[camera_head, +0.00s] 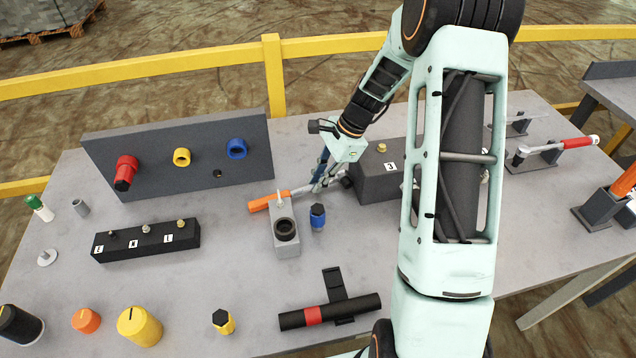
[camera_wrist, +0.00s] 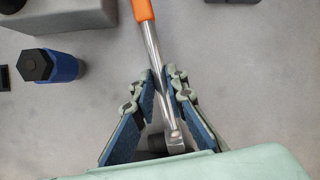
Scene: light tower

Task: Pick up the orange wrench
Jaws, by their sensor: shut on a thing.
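The orange wrench (camera_head: 268,201) has an orange handle and a silver metal shaft. It lies at the middle of the grey table, behind the grey block with a round socket. My gripper (camera_head: 319,186) is at the shaft end, to the right of the handle. In the wrist view the shaft of the orange wrench (camera_wrist: 154,48) runs between the two blue-padded fingers of my gripper (camera_wrist: 163,82), which are closed around it. The orange handle leaves the top of the wrist view. Whether the wrench is clear of the table is hard to tell.
A grey block with a socket (camera_head: 286,241) and a blue-black plug (camera_head: 317,217) stand close in front. A dark block marked 3 (camera_head: 375,182) is just right of my gripper. A black three-position block (camera_head: 147,240) stands left. A red-handled wrench (camera_head: 578,142) is far right.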

